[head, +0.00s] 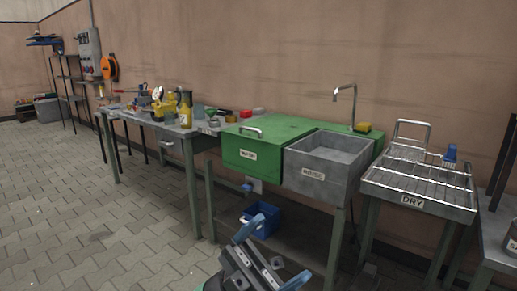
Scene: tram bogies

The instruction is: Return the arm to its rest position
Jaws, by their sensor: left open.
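My left gripper (262,262) shows at the bottom centre of the head view, dark grey with blue parts. It is open, with nothing seen between its fingers. It is low, in front of the wash bench and clear of the worktops in the picture. The lower part of my left arm is cut off by the bottom edge. My right gripper is out of view.
A green wash unit (262,146) with a grey rinse sink (325,160) stands ahead. A drying rack (420,182) stands right. A blue bin (260,219) sits underneath. A cluttered workbench (140,115) stands left. The paved floor at left is free.

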